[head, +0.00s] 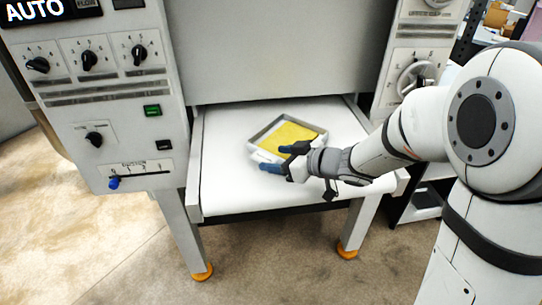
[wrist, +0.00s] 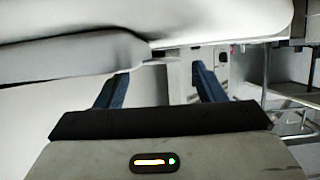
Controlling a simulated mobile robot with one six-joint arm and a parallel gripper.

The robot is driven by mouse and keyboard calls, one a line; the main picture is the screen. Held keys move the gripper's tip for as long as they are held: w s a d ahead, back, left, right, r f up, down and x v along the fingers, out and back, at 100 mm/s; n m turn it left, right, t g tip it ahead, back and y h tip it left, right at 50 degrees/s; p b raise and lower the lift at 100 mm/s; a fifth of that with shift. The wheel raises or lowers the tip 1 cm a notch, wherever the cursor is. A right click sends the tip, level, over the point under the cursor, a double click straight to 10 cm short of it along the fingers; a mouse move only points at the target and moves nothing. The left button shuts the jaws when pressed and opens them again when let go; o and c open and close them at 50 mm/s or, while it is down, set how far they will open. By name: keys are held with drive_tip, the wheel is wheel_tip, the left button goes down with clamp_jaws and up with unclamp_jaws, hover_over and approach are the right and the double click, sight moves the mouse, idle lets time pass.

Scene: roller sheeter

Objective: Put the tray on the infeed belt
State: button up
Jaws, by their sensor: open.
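A shallow light grey tray (head: 264,131) with a yellow sheet or slab (head: 291,135) inside lies over the white infeed belt (head: 229,178), in its middle, turned at an angle. It appears to rest on the belt. My gripper (head: 281,158) is at the tray's near side, its blue fingertips apart. The near wall of the tray is close to the fingertips; I cannot tell whether they touch it. In the wrist view my open gripper (wrist: 163,86) shows both blue fingers with a clear gap between them. The tray cannot be made out surely there.
A control panel (head: 98,85) with knobs stands left of the belt, and another panel (head: 414,72) stands right. The machine's large front cover (head: 278,50) hangs above the belt's far end. Bare belt lies left and in front of the tray.

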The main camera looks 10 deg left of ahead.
drive_tip(key=v, duration=0.9)
drive_tip(key=shift+s+d+r+p, duration=0.1)
drive_tip(key=shift+s+d+p, duration=0.1)
drive_tip(key=shift+p, duration=0.2)
drive_tip(key=shift+w, duration=0.15)
drive_tip(key=w+d+r+m+t+h, duration=0.1)
drive_tip(key=w+d+m+t+h, duration=0.15)
drive_tip(key=d+m+h, duration=0.5)
drive_tip(key=w+d+r+m+t+h, duration=0.15)
drive_tip(key=d+t+h, duration=0.25)
drive_tip(key=d, duration=0.6)
drive_tip(key=s+f+m+g, duration=0.1)
drive_tip(key=s+g, duration=0.3)
drive_tip(key=s, duration=0.5)
drive_tip(key=s+d+f+m+g, duration=0.1)
drive_tip(key=s+g, duration=0.4)
drive_tip(key=s, duration=0.5)
drive_tip(key=f+m+h, duration=0.1)
drive_tip(key=m, duration=0.1)
drive_tip(key=shift+s+d+m, duration=0.15)
drive_tip(key=shift+s+m, duration=0.1)
drive_tip(key=shift+m, duration=0.05)
drive_tip(key=shift+f, duration=0.1)
